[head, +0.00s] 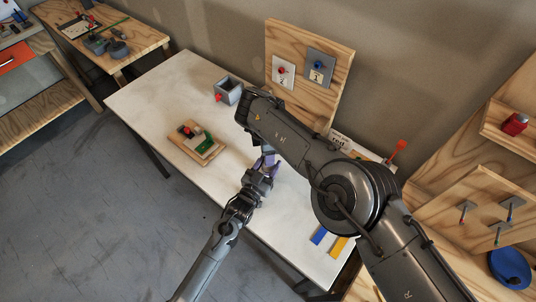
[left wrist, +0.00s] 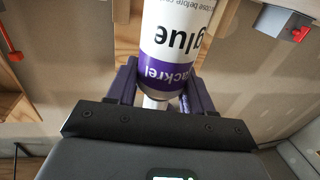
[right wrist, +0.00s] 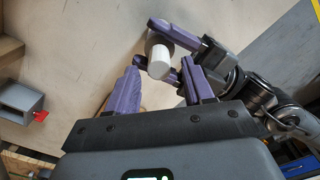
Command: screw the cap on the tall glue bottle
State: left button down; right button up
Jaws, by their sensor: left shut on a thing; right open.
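The glue bottle (left wrist: 178,40) is white with a purple band and its lettering is upside down in the left wrist view. My left gripper (left wrist: 158,78) is shut on it; it also shows above the white table in the head view (head: 263,166). A narrower white end (right wrist: 161,62) of the held piece faces the right wrist camera; I cannot tell whether it is the cap or the bottle's nozzle. My right gripper (right wrist: 161,70) is open, its purple fingers on either side of this end with gaps. In the head view my right arm mostly hides the right gripper.
A grey box (head: 229,90) with a red knob and a wooden board (head: 196,143) with red and green parts stand on the table (head: 150,95). A wooden panel (head: 310,35) stands behind. Blue (head: 321,235) and yellow (head: 338,246) strips lie near the front edge.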

jog(key=shift+r, duration=1.25)
jog(key=shift+c, duration=0.4)
jog(key=shift+a+f, duration=0.1)
jog(key=shift+a, duration=0.2)
jog(key=w+a+r+n+t+y, duration=0.25)
jog(key=a+r+n+t, duration=0.2)
jog(key=a+n, duration=0.65)
jog(key=shift+s+d+f+n+g+h, duration=0.35)
jog(key=shift+d+n+g, duration=0.4)
jog(key=shift+d+n, duration=1.15)
jog(key=shift+s+d+f+n+g+h, duration=0.3)
jog(key=shift+s+d+n+g+h, duration=0.35)
jog(key=shift+d+n, duration=1.25)
jog(key=shift+s+d+f+n+g+h, duration=0.3)
jog(key=shift+d+n+g, duration=0.55)
jog(key=shift+d+n, duration=1)
jog(key=shift+w+d+m, duration=0.1)
jog(key=shift+d+m, duration=0.15)
